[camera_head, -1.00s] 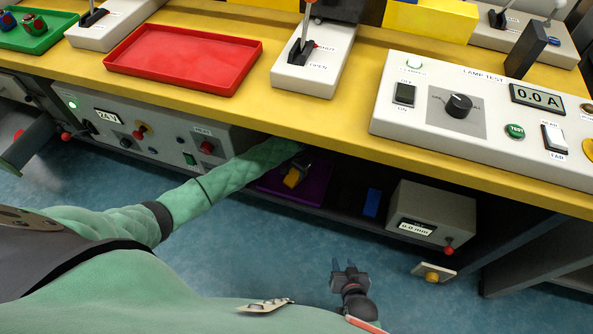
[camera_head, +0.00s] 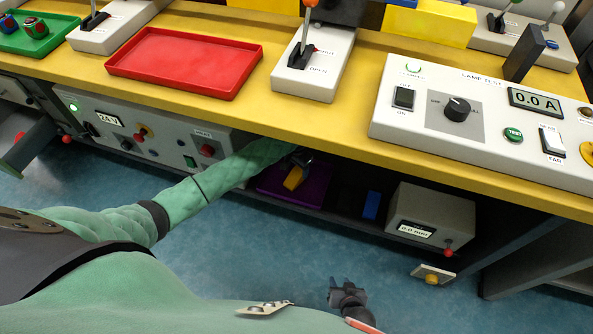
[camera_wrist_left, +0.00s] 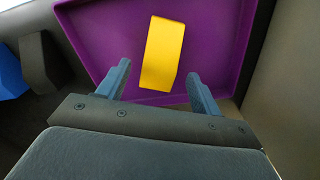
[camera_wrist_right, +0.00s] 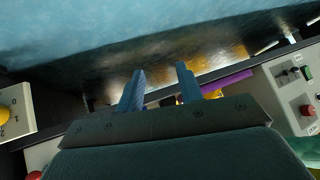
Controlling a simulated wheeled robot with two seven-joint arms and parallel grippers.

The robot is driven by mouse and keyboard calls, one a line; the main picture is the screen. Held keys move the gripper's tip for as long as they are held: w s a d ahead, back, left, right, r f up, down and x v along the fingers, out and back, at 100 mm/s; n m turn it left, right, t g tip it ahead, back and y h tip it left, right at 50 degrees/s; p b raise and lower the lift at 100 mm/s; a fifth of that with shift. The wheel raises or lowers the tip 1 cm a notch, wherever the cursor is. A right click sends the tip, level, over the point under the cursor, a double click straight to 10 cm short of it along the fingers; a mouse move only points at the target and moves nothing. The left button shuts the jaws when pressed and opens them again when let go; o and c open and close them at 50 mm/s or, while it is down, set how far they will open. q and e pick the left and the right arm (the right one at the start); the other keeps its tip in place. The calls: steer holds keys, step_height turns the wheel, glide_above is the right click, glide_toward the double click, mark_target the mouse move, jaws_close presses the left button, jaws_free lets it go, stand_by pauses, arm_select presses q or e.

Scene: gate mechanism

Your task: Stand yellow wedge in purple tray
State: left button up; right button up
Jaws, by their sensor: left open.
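The yellow wedge (camera_head: 293,178) is in the purple tray (camera_head: 317,190) on the shelf under the bench. The left wrist view shows the wedge (camera_wrist_left: 163,52) inside the tray (camera_wrist_left: 105,35), near its front rim. I cannot tell whether it stands or lies. My left gripper (camera_head: 300,160) reaches under the bench top to the tray. In the left wrist view it is open (camera_wrist_left: 160,75), its fingers on either side of the wedge's near end with gaps. My right gripper (camera_head: 346,288) is out over the floor, open and empty, and its fingers (camera_wrist_right: 160,74) show apart in the right wrist view.
A blue block (camera_head: 371,205) and a dark block (camera_wrist_left: 42,62) are on the shelf beside the tray. A grey box with a readout (camera_head: 430,215) stands right of them. The bench top (camera_head: 335,125) overhangs the shelf. The floor in front is clear.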

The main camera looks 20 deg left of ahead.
mark_target(297, 172)
arm_select(q)
step_height(297, 172, up, 3)
steer(key=shift+r, duration=0.1)
steer(key=s+d+f+t+h+p, duration=0.15)
steer(key=s+d+t+h, duration=0.3)
steer(key=s+d, duration=1)
steer(key=s+f+n+t, duration=0.1)
steer(key=s+f, duration=0.3)
steer(key=s, duration=0.3)
steer(key=s+a+f+n, duration=0.1)
steer(key=s+f, duration=0.3)
steer(key=s, duration=0.3)
steer(key=s+f+n+t, duration=0.1)
steer(key=s+f, duration=0.3)
steer(key=s, duration=0.3)
steer(key=shift+a+t+y, duration=0.15)
steer(key=shift+t+y, duration=0.2)
arm_select(e)
steer(key=shift+s+d+f+g, duration=0.1)
steer(key=shift+s+f+g, duration=0.15)
steer(key=shift+s, duration=0.25)
steer(key=shift+s+f+g, duration=0.15)
steer(key=shift+s+g, duration=0.1)
steer(key=shift+s, duration=0.25)
arm_select(q)
steer(key=shift+r, duration=0.1)
arm_select(e)
steer(key=shift+s, duration=0.1)
